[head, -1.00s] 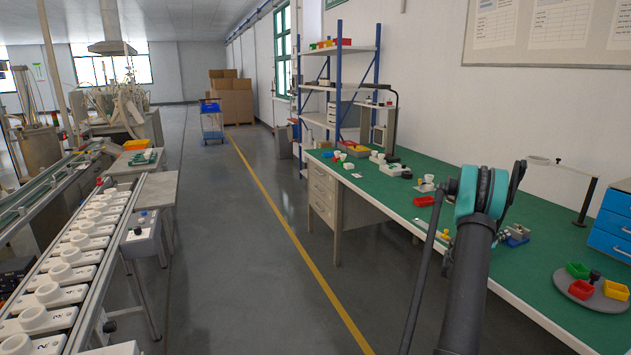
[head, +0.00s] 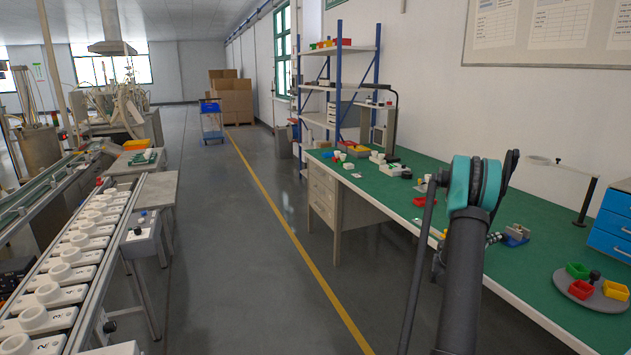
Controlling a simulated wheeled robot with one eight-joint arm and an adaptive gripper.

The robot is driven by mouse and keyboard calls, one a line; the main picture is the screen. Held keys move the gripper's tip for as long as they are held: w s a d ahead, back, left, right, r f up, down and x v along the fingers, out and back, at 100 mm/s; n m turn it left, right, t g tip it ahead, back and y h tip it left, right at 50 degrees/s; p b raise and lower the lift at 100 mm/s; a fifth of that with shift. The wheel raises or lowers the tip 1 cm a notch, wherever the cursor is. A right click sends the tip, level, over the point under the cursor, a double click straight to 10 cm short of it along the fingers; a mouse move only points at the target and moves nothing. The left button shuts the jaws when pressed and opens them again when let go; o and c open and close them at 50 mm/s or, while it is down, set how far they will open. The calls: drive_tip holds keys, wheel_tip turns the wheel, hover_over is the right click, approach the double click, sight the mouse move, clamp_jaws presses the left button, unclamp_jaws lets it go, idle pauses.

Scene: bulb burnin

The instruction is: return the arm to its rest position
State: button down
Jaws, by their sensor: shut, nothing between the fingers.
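My arm (head: 463,270) rises from the bottom right of the head view to a teal elbow joint (head: 473,184). Its forward links fold down behind this joint. My gripper cannot be made out; the arm hides that area. The arm stands in front of the long green-topped workbench (head: 545,210) and covers part of its front edge.
On the bench are a red bin (head: 425,202), a round grey tray (head: 607,302) with coloured bins, a lamp (head: 587,200) and blue drawers (head: 611,232). A conveyor with white sockets (head: 68,272) runs at left. The floor between (head: 235,260) is clear.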

drive_tip(key=shift+a, duration=0.1)
